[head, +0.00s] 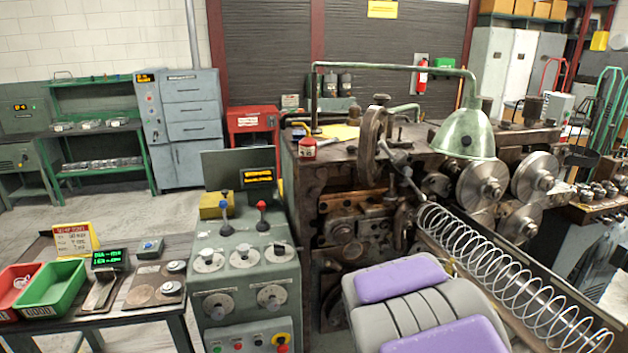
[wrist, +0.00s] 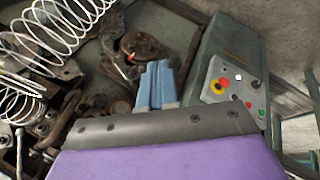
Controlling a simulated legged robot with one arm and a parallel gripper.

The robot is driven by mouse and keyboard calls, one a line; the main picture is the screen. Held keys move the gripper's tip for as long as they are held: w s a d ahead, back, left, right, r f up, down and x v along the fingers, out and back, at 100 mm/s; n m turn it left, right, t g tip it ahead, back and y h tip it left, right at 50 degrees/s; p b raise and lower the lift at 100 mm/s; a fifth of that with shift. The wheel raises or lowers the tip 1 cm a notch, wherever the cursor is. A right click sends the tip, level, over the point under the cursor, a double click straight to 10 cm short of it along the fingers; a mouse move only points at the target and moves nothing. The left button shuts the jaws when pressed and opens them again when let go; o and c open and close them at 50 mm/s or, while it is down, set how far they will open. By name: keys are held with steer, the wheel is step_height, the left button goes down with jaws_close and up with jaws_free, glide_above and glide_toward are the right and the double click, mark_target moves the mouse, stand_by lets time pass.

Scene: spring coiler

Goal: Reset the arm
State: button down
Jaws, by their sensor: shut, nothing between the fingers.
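My gripper (wrist: 155,86) shows in the wrist view as two pale blue fingers side by side, shut with nothing between them. Beyond the fingers are the dark machine parts and a round metal piece (wrist: 139,45). In the head view my grey and purple arm is at the bottom centre, in front of the spring coiler (head: 350,220); the fingers cannot be made out there. A long wire spring (head: 500,270) lies in a sloping trough to the right of my arm. It also shows at the upper left of the wrist view (wrist: 60,30).
A green control cabinet (head: 245,262) with levers and dials stands left of the coiler, its buttons also in the wrist view (wrist: 222,86). A table at left holds a green bin (head: 52,288) and a red bin (head: 18,280). Open floor (head: 170,220) lies behind it.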

steer(key=s+r+m+g, duration=0.2)
steer(key=s+r+m, duration=0.1)
steer(key=s, duration=0.8)
steer(key=s+r+m+g+y, duration=0.1)
steer(key=s+r+m+g, duration=0.1)
steer(key=s, duration=0.9)
steer(key=s+r+m+g+y, duration=0.1)
steer(key=s+r+m+g, duration=0.2)
steer(key=s, duration=0.9)
steer(key=shift+a+r+m, duration=0.3)
steer(key=shift+r, duration=0.45)
steer(key=c, duration=1.8)
jaws_free()
